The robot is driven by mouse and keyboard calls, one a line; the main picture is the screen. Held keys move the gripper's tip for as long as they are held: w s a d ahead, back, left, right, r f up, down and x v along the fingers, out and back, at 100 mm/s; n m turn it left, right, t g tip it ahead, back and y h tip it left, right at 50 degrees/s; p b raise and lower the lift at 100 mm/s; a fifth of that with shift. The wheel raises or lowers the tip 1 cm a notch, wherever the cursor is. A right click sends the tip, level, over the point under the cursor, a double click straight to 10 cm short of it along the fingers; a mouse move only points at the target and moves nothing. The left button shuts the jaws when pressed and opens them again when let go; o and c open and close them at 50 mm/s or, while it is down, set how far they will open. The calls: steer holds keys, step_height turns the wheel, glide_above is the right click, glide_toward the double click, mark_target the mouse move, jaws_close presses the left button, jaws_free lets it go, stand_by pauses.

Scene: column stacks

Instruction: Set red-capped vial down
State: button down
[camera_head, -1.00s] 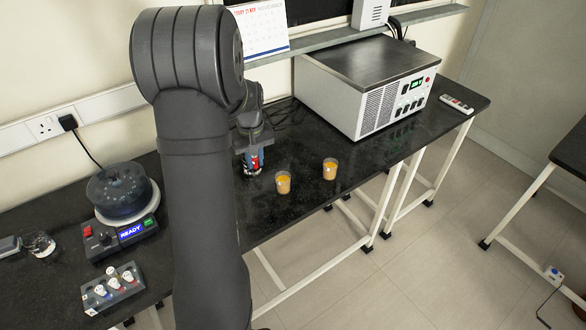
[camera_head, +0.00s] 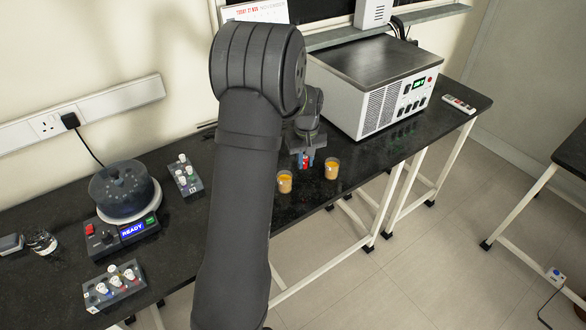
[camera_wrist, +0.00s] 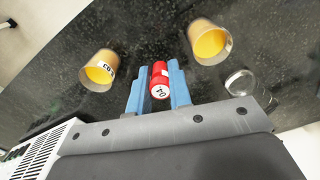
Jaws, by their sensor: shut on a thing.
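The red-capped vial (camera_wrist: 160,80) is between the blue fingers of my gripper (camera_wrist: 159,86) in the wrist view, its cap toward the camera with a label reading 04. My gripper (camera_head: 304,161) is shut on it. In the head view a bit of red from the vial (camera_head: 304,160) shows between the fingers, just behind the two orange-filled cups. The gripper points down over the black bench (camera_head: 240,228). I cannot tell whether the vial touches the bench.
Orange-filled cups stand close by, a left one (camera_head: 285,182) and a right one (camera_head: 332,169). A clear glass vessel (camera_wrist: 242,83) shows in the wrist view. A white-sided instrument (camera_head: 372,90) stands behind right. Vial racks (camera_head: 112,286) (camera_head: 185,178) and a centrifuge (camera_head: 124,192) are left.

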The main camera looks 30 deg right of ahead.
steer(key=w+f, duration=0.1)
steer(key=w+a+f, duration=0.1)
steer(key=w, duration=0.1)
steer(key=w+f, duration=0.1)
steer(key=shift+w+a, duration=0.2)
steer(key=shift+w, duration=0.1)
steer(key=shift+f, duration=1.95)
steer(key=shift+f, duration=0.1)
steer(key=c, duration=1.3)
jaws_free()
step_height(320, 180, up, 11)
steer(key=shift+r, duration=0.6)
steer(key=shift+c, duration=1.2)
